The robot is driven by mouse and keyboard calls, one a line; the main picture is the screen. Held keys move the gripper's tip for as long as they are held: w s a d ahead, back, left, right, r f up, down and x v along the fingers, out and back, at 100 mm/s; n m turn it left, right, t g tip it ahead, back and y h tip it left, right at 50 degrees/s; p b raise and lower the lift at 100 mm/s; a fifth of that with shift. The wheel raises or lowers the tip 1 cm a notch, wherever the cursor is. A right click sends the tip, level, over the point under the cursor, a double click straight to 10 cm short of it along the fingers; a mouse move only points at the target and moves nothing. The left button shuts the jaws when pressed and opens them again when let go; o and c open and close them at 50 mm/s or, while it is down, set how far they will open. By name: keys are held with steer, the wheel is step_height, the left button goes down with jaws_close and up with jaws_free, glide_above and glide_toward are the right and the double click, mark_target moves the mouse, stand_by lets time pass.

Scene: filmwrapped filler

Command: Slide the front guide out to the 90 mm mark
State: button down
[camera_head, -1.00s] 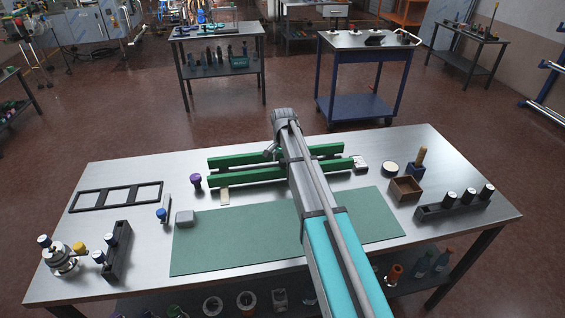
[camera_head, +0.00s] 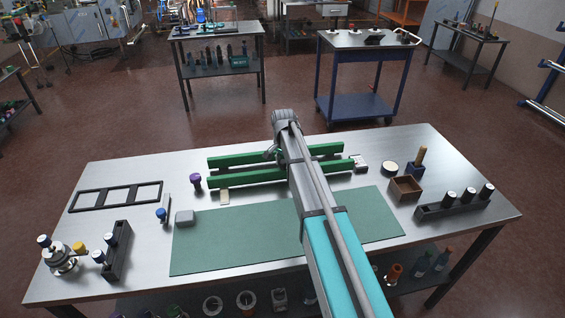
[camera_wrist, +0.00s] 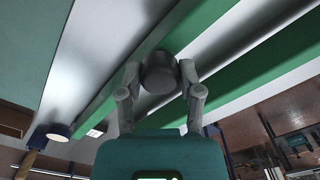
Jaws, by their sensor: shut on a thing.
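The front guide (camera_head: 245,179) is the nearer of two long green bars lying across the table; its middle is hidden behind my arm in the head view. The rear green bar (camera_head: 235,159) runs alongside it, with a gap between. In the wrist view my gripper (camera_wrist: 159,70) has its two fingers on either side of a dark round knob (camera_wrist: 159,76), shut on it. The knob sits at the front guide, which also shows in the wrist view (camera_wrist: 195,28). In the head view my gripper is mostly hidden by my arm. No 90 mm mark can be read.
A green mat (camera_head: 230,245) lies in front of the bars. A tan plate (camera_head: 225,197) and purple-topped knob (camera_head: 196,181) stand near their left end. A small pale block (camera_head: 361,164), wooden box (camera_head: 405,189) and black rack (camera_head: 455,207) stand to the right.

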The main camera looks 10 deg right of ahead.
steer(key=shift+c, duration=1.3)
jaws_free()
steer(key=shift+s, duration=0.2)
steer(key=shift+r, duration=0.15)
